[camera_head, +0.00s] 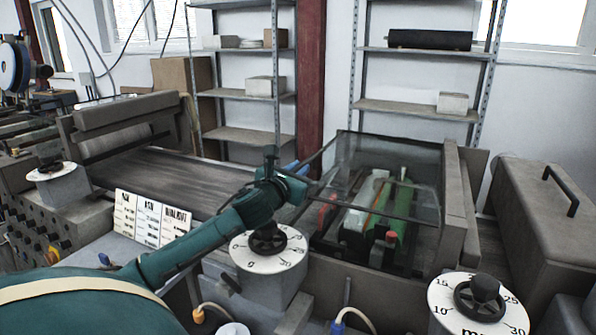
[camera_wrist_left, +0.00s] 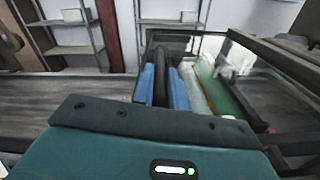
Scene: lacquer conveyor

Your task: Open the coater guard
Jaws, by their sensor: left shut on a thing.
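The coater guard (camera_head: 402,160) is a clear panel with a dark frame over the coater, and its rollers show through it. It looks tilted, but I cannot tell exactly how far it is raised. My left gripper (camera_head: 297,169) is at the guard's left side. In the left wrist view its blue fingers (camera_wrist_left: 162,88) are shut on a dark bar (camera_wrist_left: 161,66), which looks like the guard's handle. The guard panel also shows in that view (camera_wrist_left: 205,45), behind and right of the fingers. The gripper hides part of the bar. My right gripper is not in view.
A green roller (camera_head: 393,208) lies under the guard. The dark conveyor belt (camera_head: 170,172) runs left of it. Dial knobs stand in front at the middle (camera_head: 268,241) and right (camera_head: 478,298). A grey cover with a handle (camera_head: 545,215) is at far right.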

